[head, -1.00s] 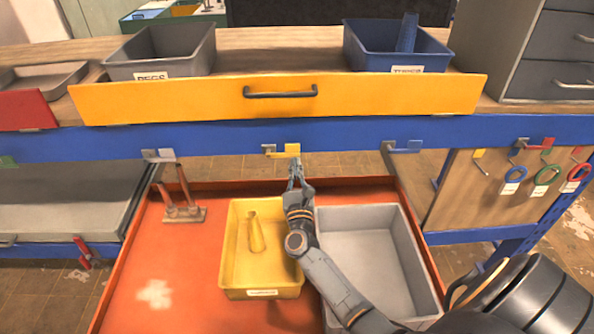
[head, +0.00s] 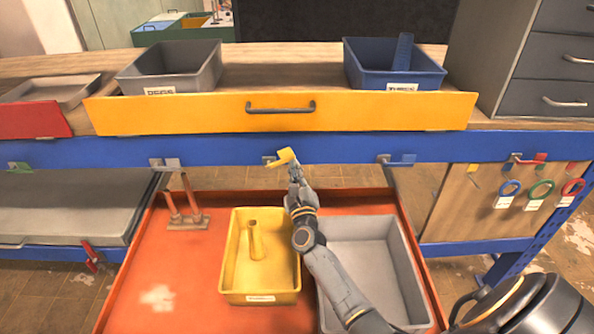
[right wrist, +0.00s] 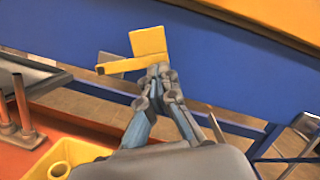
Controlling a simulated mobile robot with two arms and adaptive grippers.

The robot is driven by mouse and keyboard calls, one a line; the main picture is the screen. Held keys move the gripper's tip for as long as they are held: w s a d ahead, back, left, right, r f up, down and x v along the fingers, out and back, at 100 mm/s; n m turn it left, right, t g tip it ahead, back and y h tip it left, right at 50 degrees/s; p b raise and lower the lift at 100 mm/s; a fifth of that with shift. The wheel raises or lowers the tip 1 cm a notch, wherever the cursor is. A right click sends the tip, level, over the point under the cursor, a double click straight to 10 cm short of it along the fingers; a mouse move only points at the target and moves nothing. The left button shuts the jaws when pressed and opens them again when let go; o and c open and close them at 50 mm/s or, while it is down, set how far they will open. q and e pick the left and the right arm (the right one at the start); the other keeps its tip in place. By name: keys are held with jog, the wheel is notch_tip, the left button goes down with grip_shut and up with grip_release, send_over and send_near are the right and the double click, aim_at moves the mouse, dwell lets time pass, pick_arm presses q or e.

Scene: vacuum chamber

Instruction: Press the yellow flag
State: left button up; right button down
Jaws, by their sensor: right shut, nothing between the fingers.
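The yellow flag (head: 285,157) is a small plate on a bracket on the blue beam, below the yellow drawer front. In the head view it is tilted, its right end higher. In the right wrist view the yellow flag (right wrist: 148,43) stands just beyond my fingertips, with a yellow strip at its lower left. My right gripper (head: 294,172) points up at the flag from below; it also shows in the right wrist view (right wrist: 158,70). Its fingers are shut and empty, at or very near the flag's lower edge; I cannot tell whether they touch. My left gripper is out of view.
The blue beam (head: 340,148) carries other flags, including a grey one (head: 172,163) and a blue one (head: 403,159). Below are a yellow bin (head: 230,270), a grey bin (head: 418,300) and an orange tray (head: 190,265). The yellow drawer front (head: 200,114) is above.

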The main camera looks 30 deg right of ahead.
aim_at(287, 151)
jog(key=r+n+p, duration=0.1)
jog(key=n+p, duration=0.1)
jog(key=a+r+n+y+p, duration=0.1)
jog(key=n+p, duration=0.1)
jog(key=w+r+n+p, duration=0.1)
jog(key=r+n+p, duration=0.1)
jog(key=shift+a+n+y, duration=0.2)
jog(key=shift+n+y, duration=0.1)
jog(key=shift+y, duration=0.1)
jog(key=shift+w+a+r+n+g+y+p, duration=0.15)
jog(key=shift+a+r+n+g+y+p, duration=0.2)
jog(key=shift+n+p, duration=0.45)
jog(key=shift+w+a+r, duration=0.2)
jog(key=shift+w+a, duration=0.05)
jog(key=shift+a, duration=0.1)
jog(key=shift+w+a+r, duration=0.35)
jog(key=shift+w+a, duration=0.05)
jog(key=shift+a, duration=0.25)
